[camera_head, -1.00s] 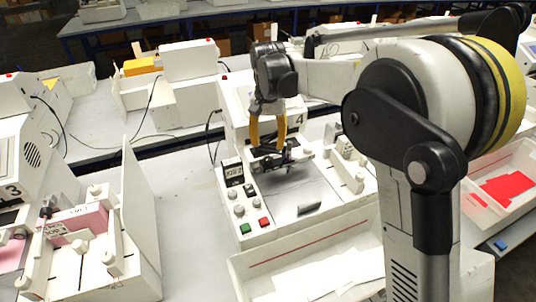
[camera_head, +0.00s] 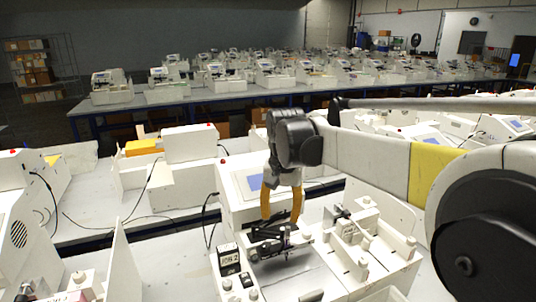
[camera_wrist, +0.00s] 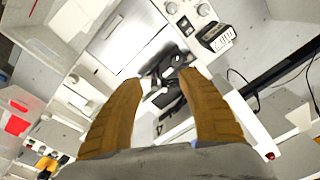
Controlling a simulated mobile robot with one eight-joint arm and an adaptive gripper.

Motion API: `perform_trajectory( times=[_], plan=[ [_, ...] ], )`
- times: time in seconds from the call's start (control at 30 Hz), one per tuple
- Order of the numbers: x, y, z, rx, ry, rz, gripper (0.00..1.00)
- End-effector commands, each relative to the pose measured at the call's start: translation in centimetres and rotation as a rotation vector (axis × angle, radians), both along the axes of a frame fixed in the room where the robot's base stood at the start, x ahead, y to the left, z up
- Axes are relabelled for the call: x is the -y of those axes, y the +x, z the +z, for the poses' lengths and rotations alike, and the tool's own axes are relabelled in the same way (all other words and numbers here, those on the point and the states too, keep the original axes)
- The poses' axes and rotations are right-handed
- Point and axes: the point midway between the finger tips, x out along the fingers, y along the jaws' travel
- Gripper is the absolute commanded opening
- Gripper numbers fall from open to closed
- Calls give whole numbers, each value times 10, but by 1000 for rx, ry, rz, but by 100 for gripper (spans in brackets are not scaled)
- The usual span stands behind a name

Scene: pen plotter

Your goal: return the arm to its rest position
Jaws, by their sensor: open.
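My gripper (camera_head: 282,218) hangs from the arm over the white pen plotter (camera_head: 236,200), its orange fingers pointing down and apart. In the wrist view my gripper (camera_wrist: 160,85) shows the two fingers spread with nothing held between them. The plotter's black pen carriage (camera_head: 283,243) sits below the fingertips; it also shows beyond the fingers in the wrist view (camera_wrist: 160,70). I cannot tell the exact gap between the fingertips and the carriage. My arm reaches in from the right side of the head view.
A white box with a yellow item (camera_head: 143,147) stands behind at left. Another white machine (camera_head: 18,235) is at the left edge. A white tray unit (camera_head: 375,240) with posts is right of the carriage. Cables (camera_head: 150,185) run over the table. Rows of more machines fill the background.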

Motion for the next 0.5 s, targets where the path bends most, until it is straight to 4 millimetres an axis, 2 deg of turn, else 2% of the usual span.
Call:
perform_trajectory(
  times=[0.1, 0.27, 0.5],
  plan=[
    [30, -30, 2, 65, 11, 15, 46],
    [64, -72, 0, 157, 16, 43, 46],
    [109, -139, -24, 296, 2, 80, 46]
  ],
)
